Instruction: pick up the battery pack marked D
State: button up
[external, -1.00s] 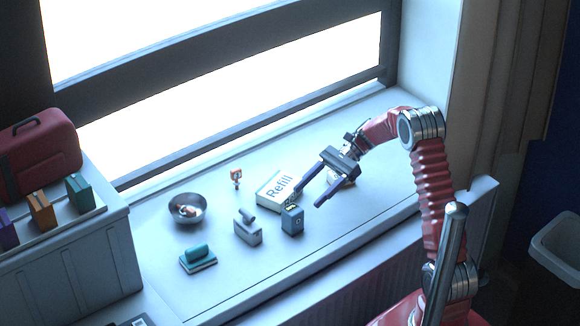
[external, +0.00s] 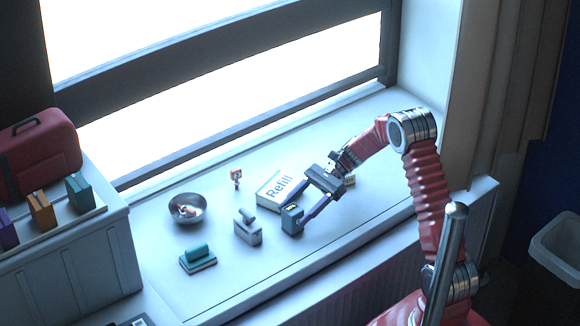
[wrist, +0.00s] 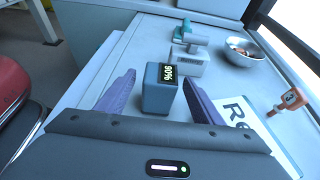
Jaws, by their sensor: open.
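The battery pack (external: 290,221) is a small blue-grey block standing on the sill, beside a white box lettered "Refill" (external: 272,192). In the wrist view the pack (wrist: 155,98) shows a dark display reading 90% on top. The D mark is not readable now; the external view one second ago shows it on the pack's side. My gripper (external: 295,215) is open, with its fingers reaching down around the pack. In the wrist view my gripper (wrist: 160,78) has one finger on each side of the pack, with gaps visible.
Farther left are a teal block-like object (external: 198,259) and a metal bowl (external: 201,216). The sill's front is clear.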

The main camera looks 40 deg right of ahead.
jog(key=shift+x, duration=0.9)
jog(key=shift+c, duration=0.2)
jog(key=c, duration=1.5)
jog(key=shift+o, duration=0.2)
jog(key=shift+r, duration=0.15)
notch_tip(320, 180, up, 10)
jog(key=shift+f, duration=0.1)
